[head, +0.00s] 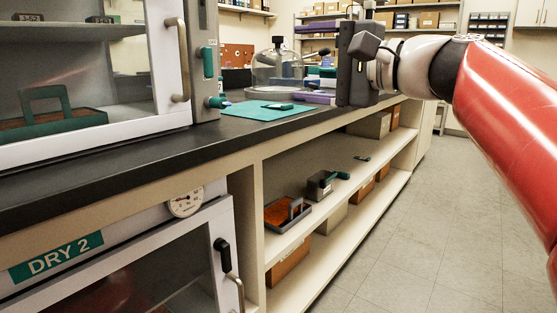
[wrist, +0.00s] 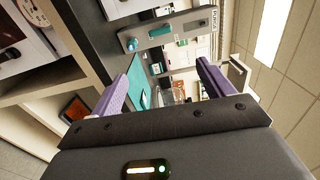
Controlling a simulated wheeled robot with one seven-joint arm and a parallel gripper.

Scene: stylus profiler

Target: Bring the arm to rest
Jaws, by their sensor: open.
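My gripper (head: 308,77) is at the upper middle of the head view, at the end of my red and white arm. It points left above the dark bench (head: 130,160), close to the bench's front edge. In the wrist view its two purple fingers stand wide apart, and the gap between them (wrist: 160,78) is empty. The arm is stretched out from the right side of the head view. I cannot tell from these frames whether it is moving.
A glass-doored cabinet (head: 165,125) stands at left. Shelves below hold an orange-floored tray (head: 273,230). Floor (head: 425,240) at right is clear.

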